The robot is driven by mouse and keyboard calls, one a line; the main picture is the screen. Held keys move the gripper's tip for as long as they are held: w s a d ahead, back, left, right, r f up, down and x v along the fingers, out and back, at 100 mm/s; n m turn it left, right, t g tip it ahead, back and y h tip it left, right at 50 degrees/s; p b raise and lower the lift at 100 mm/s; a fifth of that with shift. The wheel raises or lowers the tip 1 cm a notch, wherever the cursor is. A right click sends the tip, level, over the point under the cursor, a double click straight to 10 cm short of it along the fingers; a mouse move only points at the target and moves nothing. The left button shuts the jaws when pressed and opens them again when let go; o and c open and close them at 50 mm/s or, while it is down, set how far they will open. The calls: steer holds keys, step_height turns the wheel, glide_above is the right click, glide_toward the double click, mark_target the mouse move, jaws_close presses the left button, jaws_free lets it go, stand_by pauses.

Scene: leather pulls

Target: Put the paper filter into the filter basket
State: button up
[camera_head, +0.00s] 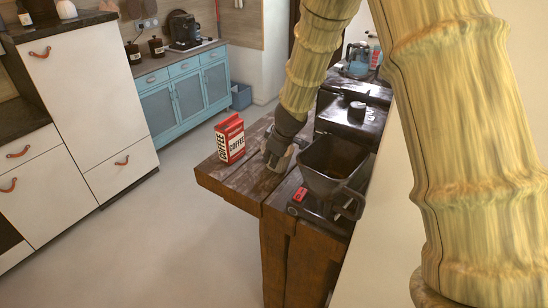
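My gripper (276,162) points down at the wooden table, just left of a dark basket. Its fingertips are small and partly hidden, so I cannot tell whether it is open, shut or holding anything. The filter basket (334,168) appears to be this black, wide-mouthed, tapered holder with a handle at its front right. It sits at the right side of the table and its opening faces up. I cannot make out a paper filter; it may be hidden by or near my gripper.
A red and white coffee box (230,139) stands on the wooden table (222,176), left of my gripper. A small red part (299,194) lies in front of the basket. A dark machine (353,118) stands behind it. Bare tabletop shows around the box.

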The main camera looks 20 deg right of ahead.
steer(key=b+v, duration=0.2)
steer(key=v, duration=0.9)
steer(key=shift+s+r, duration=0.15)
steer(key=shift+s, duration=0.05)
steer(key=shift+a, duration=0.15)
